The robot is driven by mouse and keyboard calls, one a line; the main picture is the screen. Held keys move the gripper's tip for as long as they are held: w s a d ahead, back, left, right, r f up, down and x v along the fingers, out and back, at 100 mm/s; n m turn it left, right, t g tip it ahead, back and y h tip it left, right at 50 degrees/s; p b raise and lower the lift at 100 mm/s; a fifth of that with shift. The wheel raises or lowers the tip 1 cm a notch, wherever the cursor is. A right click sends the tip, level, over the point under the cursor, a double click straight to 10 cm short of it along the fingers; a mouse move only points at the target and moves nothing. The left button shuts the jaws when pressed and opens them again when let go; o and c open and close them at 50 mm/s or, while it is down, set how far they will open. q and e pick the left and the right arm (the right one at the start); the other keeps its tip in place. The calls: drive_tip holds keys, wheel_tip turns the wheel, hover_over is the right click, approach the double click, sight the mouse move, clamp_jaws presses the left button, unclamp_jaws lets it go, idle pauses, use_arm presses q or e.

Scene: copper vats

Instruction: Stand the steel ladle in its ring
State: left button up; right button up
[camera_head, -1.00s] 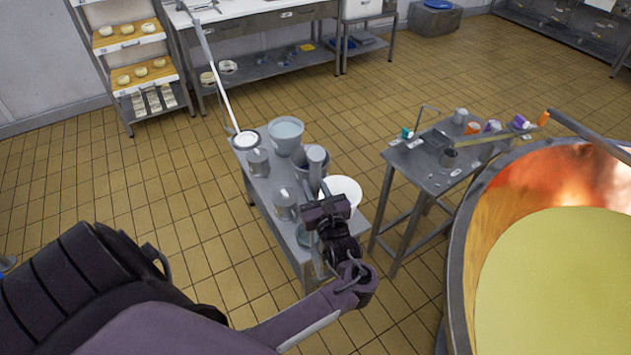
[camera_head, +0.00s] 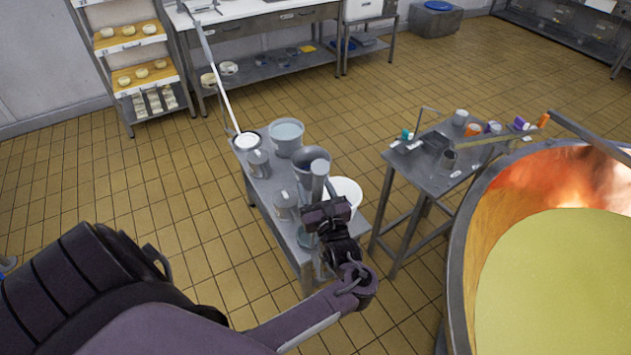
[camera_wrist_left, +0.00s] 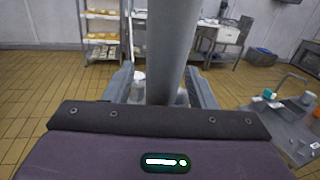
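An upright grey metal cylinder (camera_head: 319,180), which looks like the steel ladle's handle, rises at my left gripper (camera_head: 326,207) above the near end of the steel table. In the left wrist view the cylinder (camera_wrist_left: 167,50) stands between the two fingers of my left gripper (camera_wrist_left: 161,88). A gap shows on its left, so the fingers look open around it. The ladle's lower end is hidden behind my gripper. I cannot make out the ring. My right gripper is not in view.
The steel table (camera_head: 263,196) carries a dark bucket (camera_head: 312,157), a white bowl (camera_head: 347,190), a grey pail (camera_head: 286,135) and several cans. A small side table (camera_head: 420,175) and a large copper vat (camera_head: 463,250) stand to the right. Tiled floor is clear on the left.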

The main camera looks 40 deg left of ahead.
use_arm(q)
drive_tip(key=shift+d+f, duration=0.1)
drive_tip(key=shift+s+d, duration=0.25)
drive_tip(key=shift+d, duration=0.05)
drive_tip(key=b+v, duration=0.1)
drive_tip(key=v, duration=0.6)
drive_tip(key=shift+a, duration=0.1)
drive_tip(key=s+d+f+n+h+b, duration=0.1)
drive_tip(key=s+f+n+h+b, duration=0.15)
drive_tip(key=f, duration=0.95)
drive_tip(key=s+d+f+n+h+b, duration=0.1)
drive_tip(key=f+n+h+b, duration=0.2)
drive_tip(key=f, duration=0.8)
drive_tip(key=s+d+f+n+h+b, duration=0.15)
drive_tip(key=f+h, duration=0.25)
drive_tip(key=f, duration=0.8)
drive_tip(key=s+d+f+n+g+h+b, duration=0.1)
drive_tip(key=s+f+n+g+h+b, duration=0.4)
drive_tip(key=s+f, duration=0.85)
drive_tip(key=s+d+f+n+g, duration=0.1)
drive_tip(key=s+f+n+g, duration=0.1)
drive_tip(key=s+f+n, duration=0.3)
drive_tip(key=s+d+f+n+g+b, duration=0.1)
drive_tip(key=s+f+n+g, duration=0.1)
drive_tip(key=s+f+n, duration=0.2)
drive_tip(key=s+f, duration=0.3)
drive_tip(key=s, duration=0.5)
drive_tip(key=shift+s+f+n+b, duration=0.25)
drive_tip(key=shift+s+n+b, duration=0.05)
drive_tip(key=shift+s+n, duration=0.1)
